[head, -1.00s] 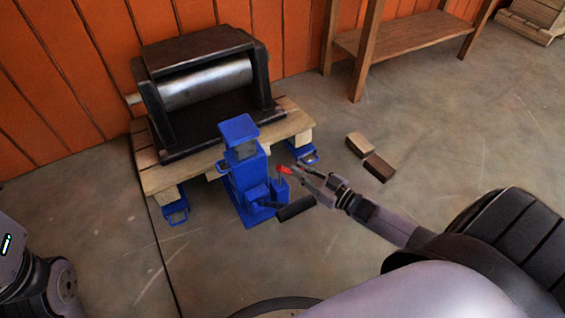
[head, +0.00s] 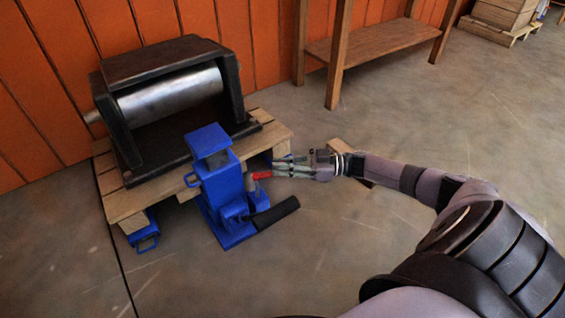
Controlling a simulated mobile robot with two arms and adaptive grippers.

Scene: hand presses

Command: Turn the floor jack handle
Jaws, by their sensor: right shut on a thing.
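The blue floor jack (head: 222,186) stands upright on the concrete in front of the wooden pallet. Its black handle grip (head: 274,213) sticks out low to the right. A small red part (head: 262,175) shows on the jack's right side, at the tips of my right gripper (head: 276,171). My right gripper comes in from the right and is shut on this red part, as far as I can tell. The black grip is apart from it, lower down. My left gripper is not in view.
The pallet (head: 128,203) carries a dark press with a steel roller (head: 170,95). A blue foot jack (head: 143,231) is at its left corner. A wooden block (head: 340,148) lies partly behind my right arm. A wooden shelf (head: 375,42) stands behind; the floor at right is open.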

